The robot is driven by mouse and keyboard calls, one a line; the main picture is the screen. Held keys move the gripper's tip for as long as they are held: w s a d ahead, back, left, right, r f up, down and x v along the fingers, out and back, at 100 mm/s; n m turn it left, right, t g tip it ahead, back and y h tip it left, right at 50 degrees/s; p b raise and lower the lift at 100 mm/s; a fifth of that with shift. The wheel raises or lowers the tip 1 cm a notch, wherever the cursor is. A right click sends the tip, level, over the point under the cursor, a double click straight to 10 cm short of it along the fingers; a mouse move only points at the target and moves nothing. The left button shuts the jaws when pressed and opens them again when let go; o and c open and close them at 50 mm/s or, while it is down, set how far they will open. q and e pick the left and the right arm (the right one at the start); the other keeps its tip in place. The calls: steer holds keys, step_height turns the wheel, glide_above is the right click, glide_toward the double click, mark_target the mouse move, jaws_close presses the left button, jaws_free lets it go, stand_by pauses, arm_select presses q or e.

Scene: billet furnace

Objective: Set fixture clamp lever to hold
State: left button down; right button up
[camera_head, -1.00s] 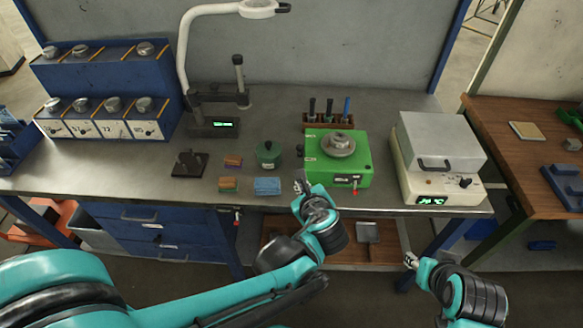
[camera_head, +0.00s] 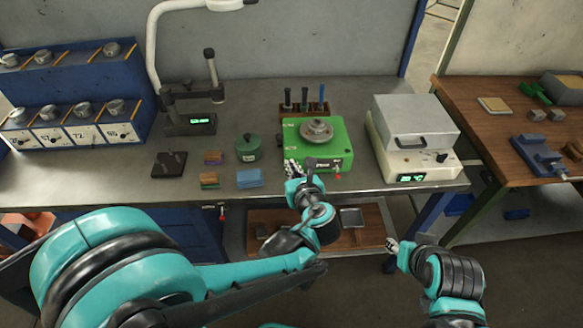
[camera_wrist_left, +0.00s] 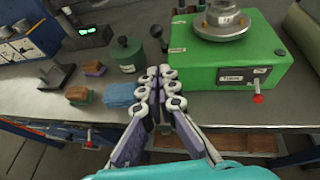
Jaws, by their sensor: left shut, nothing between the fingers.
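The green fixture box (camera_head: 329,152) stands near the front edge of the steel bench, with a round grey metal part (camera_head: 317,130) on top. A small red-tipped lever (camera_head: 337,175) sticks out low at the right of its front face; it also shows in the left wrist view (camera_wrist_left: 258,97). A black-knobbed lever (camera_wrist_left: 156,31) shows by the box's left side in the wrist view. My left gripper (camera_head: 291,167) is shut and empty at the box's front left corner; its fingertips (camera_wrist_left: 160,72) look apart from both levers. My right gripper (camera_head: 391,245) is low in front of the bench, too small to read.
A white heater unit (camera_head: 415,140) stands to the right.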

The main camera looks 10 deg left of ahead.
arm_select(q)
steer(key=r+b+x, duration=0.2)
steer(key=x, duration=0.8)
steer(key=shift+w+a+b, duration=0.2)
steer(key=shift+w+b, duration=0.1)
steer(key=shift+w, duration=0.05)
steer(key=shift+r, duration=0.1)
